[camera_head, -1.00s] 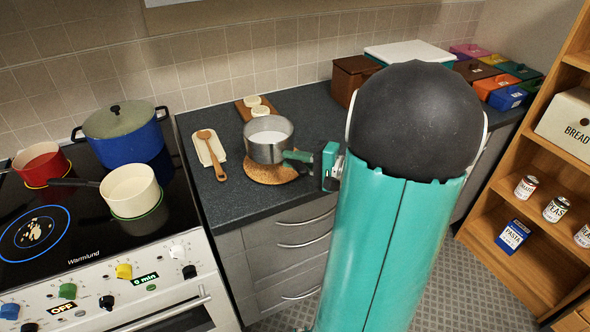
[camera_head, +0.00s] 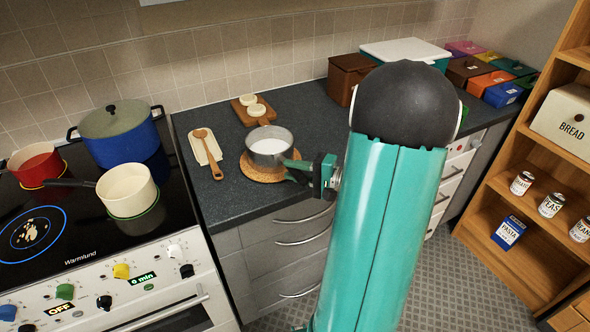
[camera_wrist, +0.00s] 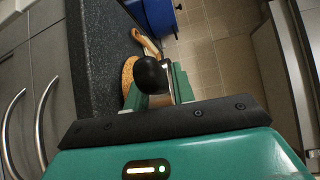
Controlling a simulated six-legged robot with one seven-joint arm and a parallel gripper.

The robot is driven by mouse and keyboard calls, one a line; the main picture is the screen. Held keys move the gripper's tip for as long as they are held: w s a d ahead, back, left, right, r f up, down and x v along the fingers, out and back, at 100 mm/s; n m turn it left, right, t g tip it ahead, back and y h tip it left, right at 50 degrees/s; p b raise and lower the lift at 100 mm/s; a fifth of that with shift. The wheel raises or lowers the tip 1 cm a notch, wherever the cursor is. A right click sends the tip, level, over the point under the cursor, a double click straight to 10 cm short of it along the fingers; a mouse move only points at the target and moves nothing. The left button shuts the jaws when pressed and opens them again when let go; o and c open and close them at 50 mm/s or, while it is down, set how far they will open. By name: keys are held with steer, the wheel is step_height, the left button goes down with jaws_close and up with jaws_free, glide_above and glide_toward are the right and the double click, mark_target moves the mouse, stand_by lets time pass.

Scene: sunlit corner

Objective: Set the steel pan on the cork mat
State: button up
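The steel pan (camera_head: 270,158), with white contents, sits upright on the round cork mat (camera_head: 250,174) on the dark counter. The mat's edge shows around the pan's left and front; it also shows in the wrist view (camera_wrist: 127,78). My gripper (camera_head: 294,170) is at the pan's right side, its green fingers spread apart around the handle. In the wrist view the handle's black rounded end (camera_wrist: 150,75) lies between the fingers (camera_wrist: 160,95), and it hides most of the pan.
A wooden spoon on a cream rest (camera_head: 205,148) lies left of the mat. A board with two pale round pieces (camera_head: 253,108) is behind. The hob with a blue pot (camera_head: 127,145) and other pans is at left. Brown and coloured boxes stand at the back right.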

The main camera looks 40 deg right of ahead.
steer(key=shift+o, duration=0.7)
steer(key=shift+r, duration=0.2)
steer(key=f+v, duration=0.1)
steer(key=v, duration=1.1)
steer(key=shift+r, duration=0.45)
steer(key=shift+s, duration=0.1)
